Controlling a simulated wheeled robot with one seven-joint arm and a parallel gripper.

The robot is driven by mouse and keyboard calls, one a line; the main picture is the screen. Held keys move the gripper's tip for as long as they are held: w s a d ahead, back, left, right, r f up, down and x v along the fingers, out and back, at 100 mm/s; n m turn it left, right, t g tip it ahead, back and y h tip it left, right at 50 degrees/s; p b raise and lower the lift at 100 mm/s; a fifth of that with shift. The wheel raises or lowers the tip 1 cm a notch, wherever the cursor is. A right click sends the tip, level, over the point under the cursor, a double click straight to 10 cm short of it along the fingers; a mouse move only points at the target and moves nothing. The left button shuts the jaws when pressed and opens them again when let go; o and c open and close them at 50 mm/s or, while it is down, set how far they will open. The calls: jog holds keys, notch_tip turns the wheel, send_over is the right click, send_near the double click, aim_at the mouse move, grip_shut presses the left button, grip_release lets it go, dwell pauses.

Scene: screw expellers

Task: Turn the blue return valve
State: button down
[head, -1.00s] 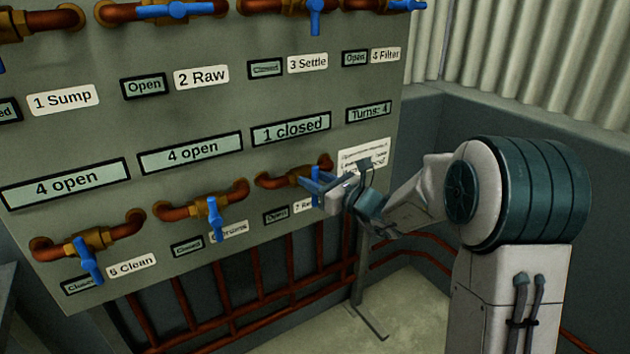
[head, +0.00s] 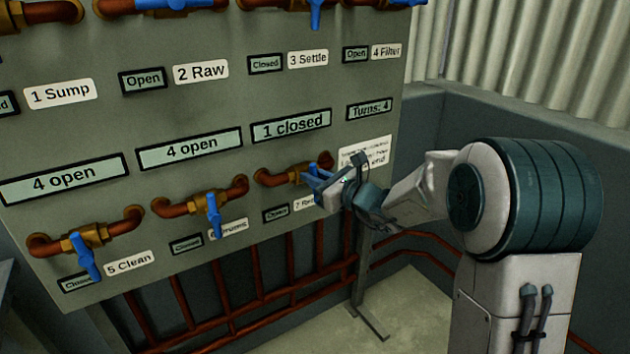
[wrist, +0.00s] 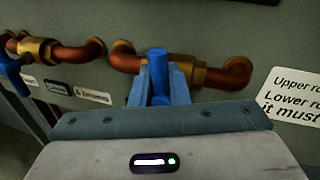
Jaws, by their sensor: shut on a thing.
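The return valve is the right one in the lower row, labelled 7, with a brass body on a copper pipe (head: 270,180). Its blue handle (wrist: 157,72) stands upright between my fingers in the wrist view. My gripper (head: 313,177) is shut on this handle, and it also shows in the wrist view (wrist: 158,85). The small display (head: 276,213) below the valve reads "Open".
Other blue valves stand to the left, such as valve 5 (head: 85,258) and its right neighbour (head: 213,212). Displays above read "4 open", "4 open", "1 closed" (head: 291,126) and "Turns: 4" (head: 369,110). Red pipes (head: 290,265) run below the panel.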

jog(key=n+h+b, duration=0.1)
jog(key=n+b, duration=0.2)
jog(key=b, duration=0.1)
jog(key=f+n+h+b, duration=0.1)
jog(key=n+b, duration=0.2)
jog(key=b, duration=0.1)
jog(key=s+a+n+b, duration=0.1)
jog(key=n+b, duration=0.1)
jog(key=b, duration=0.2)
jog(key=shift+a+f+n+h, duration=0.1)
jog(key=shift+f+n+h, duration=0.05)
jog(key=shift+n+h, duration=0.25)
jog(key=shift+b, duration=0.4)
jog(key=c, duration=1.5)
grip_release()
jog(key=shift+o, duration=0.2)
jog(key=p+v, duration=0.2)
jog(key=v, duration=1.1)
jog(key=shift+s+r+p, duration=0.3)
